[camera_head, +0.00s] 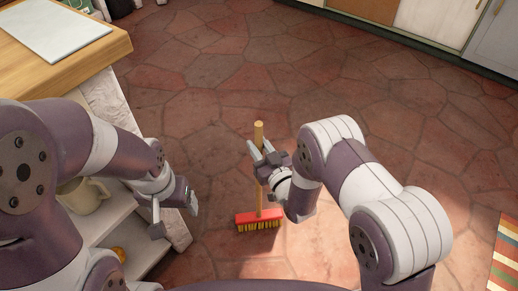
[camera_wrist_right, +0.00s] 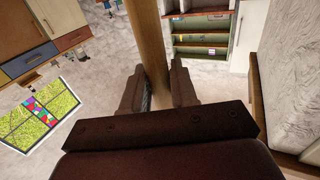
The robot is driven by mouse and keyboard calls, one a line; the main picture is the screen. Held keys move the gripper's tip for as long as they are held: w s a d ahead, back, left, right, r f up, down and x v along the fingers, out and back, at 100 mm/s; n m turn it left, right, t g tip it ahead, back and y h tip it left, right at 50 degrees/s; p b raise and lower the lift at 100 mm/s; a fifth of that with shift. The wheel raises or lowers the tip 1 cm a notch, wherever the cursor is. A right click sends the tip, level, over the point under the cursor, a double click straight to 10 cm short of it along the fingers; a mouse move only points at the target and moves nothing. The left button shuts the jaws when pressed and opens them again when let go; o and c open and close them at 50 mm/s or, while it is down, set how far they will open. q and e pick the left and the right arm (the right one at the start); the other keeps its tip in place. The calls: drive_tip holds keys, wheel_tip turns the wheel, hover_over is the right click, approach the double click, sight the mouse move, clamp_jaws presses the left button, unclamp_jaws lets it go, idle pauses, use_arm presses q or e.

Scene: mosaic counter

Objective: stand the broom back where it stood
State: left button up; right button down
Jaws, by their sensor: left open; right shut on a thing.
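The broom has a wooden handle (camera_head: 259,133) and a red head (camera_head: 259,219) with yellowish bristles. In the head view it is upright, bristles down, over the tiled floor; I cannot tell whether the bristles touch the floor. My right gripper (camera_head: 258,154) is shut on the handle in its upper part. In the right wrist view the handle (camera_wrist_right: 149,45) passes between the two fingers of the right gripper (camera_wrist_right: 158,88). My left gripper (camera_head: 175,212) is open and empty, left of the broom and beside the counter's shelves.
A wooden counter (camera_head: 98,52) with a white board (camera_head: 52,28) stands at the left. A mug (camera_head: 84,196) sits on its shelf. A striped rug (camera_head: 506,258) lies at the lower right. Cabinets (camera_head: 437,18) line the back right. The tiled floor (camera_head: 215,85) behind the broom is clear.

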drive_tip(key=c, duration=0.9)
unclamp_jaws()
